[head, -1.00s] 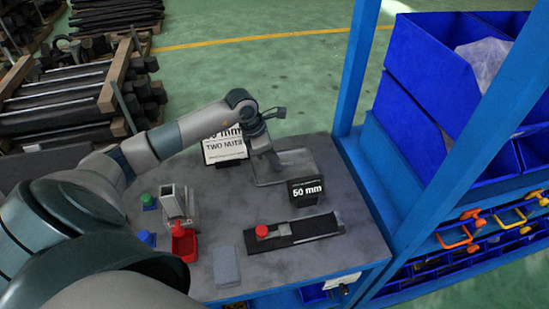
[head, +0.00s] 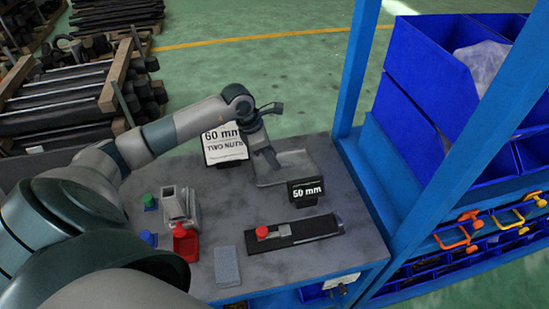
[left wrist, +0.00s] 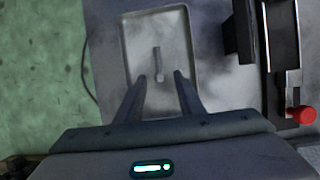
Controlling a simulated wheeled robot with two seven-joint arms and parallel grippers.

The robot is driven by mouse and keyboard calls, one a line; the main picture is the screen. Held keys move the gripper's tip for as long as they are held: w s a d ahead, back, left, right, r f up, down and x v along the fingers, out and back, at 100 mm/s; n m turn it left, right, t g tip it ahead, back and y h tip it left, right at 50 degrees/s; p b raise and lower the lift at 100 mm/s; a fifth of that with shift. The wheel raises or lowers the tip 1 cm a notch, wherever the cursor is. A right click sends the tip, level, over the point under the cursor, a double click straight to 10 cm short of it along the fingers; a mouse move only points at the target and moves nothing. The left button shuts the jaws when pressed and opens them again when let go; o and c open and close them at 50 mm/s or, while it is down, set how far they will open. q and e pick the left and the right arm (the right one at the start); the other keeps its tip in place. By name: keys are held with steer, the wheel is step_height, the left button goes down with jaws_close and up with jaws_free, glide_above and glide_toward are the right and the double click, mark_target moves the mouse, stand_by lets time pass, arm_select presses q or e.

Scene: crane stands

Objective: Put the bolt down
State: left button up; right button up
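The bolt (left wrist: 157,62) is a small grey shaft in the shallow grey metal tray (left wrist: 182,22), as the left wrist view shows. The tray's rim also shows in the head view (head: 308,160), at the far side of the table. My left gripper (left wrist: 160,77) is open over the tray. Its two fingers stand apart on either side of the bolt's near end, with gaps, not closed on it. In the head view my left gripper (head: 275,164) reaches down to the tray, and the bolt cannot be made out there. My right gripper does not show.
A 60 mm sign (head: 224,144) and a 50 mm sign (head: 306,191) stand by the tray. A black fixture (head: 300,230) with a red knob lies nearer. A grey block (head: 227,267) and red holder (head: 186,243) are left. A blue rack post (head: 357,65) rises at right.

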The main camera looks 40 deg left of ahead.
arm_select(q)
steer(key=p+v, duration=0.3)
steer(key=v, duration=0.6)
steer(key=shift+r, duration=0.35)
steer(key=shift+s, duration=0.1)
